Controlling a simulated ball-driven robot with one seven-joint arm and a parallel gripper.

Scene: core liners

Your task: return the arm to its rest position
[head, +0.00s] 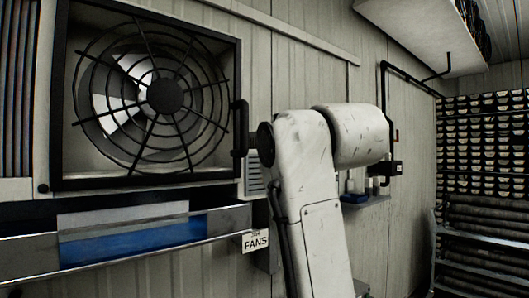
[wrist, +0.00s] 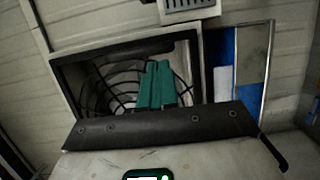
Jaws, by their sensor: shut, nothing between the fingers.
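My gripper (wrist: 157,66) shows in the wrist view as two teal fingers side by side, closed together with nothing between them. The fingers overlap the fan opening (wrist: 118,88) in that view, and I cannot tell how far they are from it. In the head view my white arm (head: 310,170) rises at centre and bends at the top, with a dark joint facing left beside the fan's frame. The fingers cannot be made out in the head view.
The round fan (head: 165,97) sits in a black square frame on the left wall. Below it are a blue panel (head: 130,241), a metal rail (head: 130,262) and a FANS sign (head: 255,241). A small shelf (head: 365,203) is behind my arm. Racks of core liners (head: 485,215) stand right.

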